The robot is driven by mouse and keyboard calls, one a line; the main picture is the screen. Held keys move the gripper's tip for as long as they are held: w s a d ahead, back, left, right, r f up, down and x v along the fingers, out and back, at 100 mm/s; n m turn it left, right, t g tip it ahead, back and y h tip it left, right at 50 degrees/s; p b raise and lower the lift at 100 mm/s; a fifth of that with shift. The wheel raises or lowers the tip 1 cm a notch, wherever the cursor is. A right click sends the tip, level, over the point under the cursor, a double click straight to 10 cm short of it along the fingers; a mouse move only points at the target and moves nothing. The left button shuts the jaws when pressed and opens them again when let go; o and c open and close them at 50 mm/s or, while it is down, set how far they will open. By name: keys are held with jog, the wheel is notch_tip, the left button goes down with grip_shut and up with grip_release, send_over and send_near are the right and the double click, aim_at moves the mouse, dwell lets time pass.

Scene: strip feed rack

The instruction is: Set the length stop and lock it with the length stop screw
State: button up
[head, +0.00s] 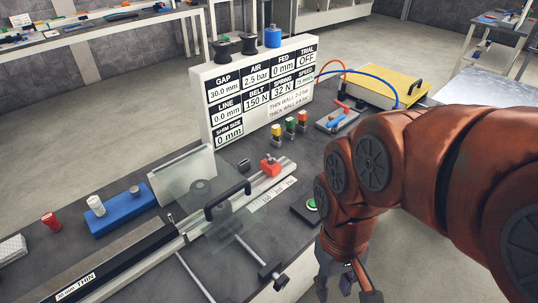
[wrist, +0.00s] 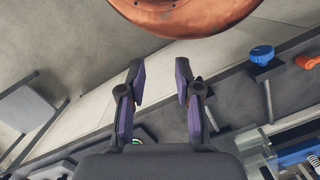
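A red block with a small knob on top (head: 271,166) sits on the light metal rail (head: 262,182) of the bench fixture, beside a white printed scale strip (head: 272,195). It looks like the length stop with its screw, but no label shows this. My gripper (wrist: 160,85) is open and empty, with its two dark fingers apart. In the head view my gripper (head: 357,283) hangs low in front of the bench edge, well to the right of the red block and apart from it. The fingertips are partly hidden there.
A green button (head: 311,204) sits near the bench's front edge. A black handle (head: 228,200) and clear guard (head: 184,176) stand over the rail. Behind is a settings panel (head: 262,90). The wrist view shows a blue knob (wrist: 262,54) and an orange part (wrist: 308,62) at right.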

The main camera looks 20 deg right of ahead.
jog(key=shift+o, duration=1.7)
jog(key=shift+w+r, duration=0.1)
jog(key=shift+w, duration=0.3)
jog(key=o, duration=0.4)
jog(key=w+r+m+b, duration=0.1)
jog(key=w, duration=0.6)
jog(key=w+r+m+b, duration=0.2)
jog(key=w, duration=0.5)
jog(key=w+r+m+b, duration=0.1)
jog(key=w+r+m, duration=0.1)
jog(key=w, duration=0.5)
jog(key=shift+w+a+r+t, duration=0.15)
jog(key=shift+a+t, duration=0.1)
jog(key=shift+t, duration=0.15)
jog(key=m+t+b, duration=0.1)
jog(key=m+b, duration=0.3)
jog(key=m, duration=0.3)
send_over(271, 156)
jog(key=shift+w+f, duration=0.15)
jog(key=shift+f, duration=4.6)
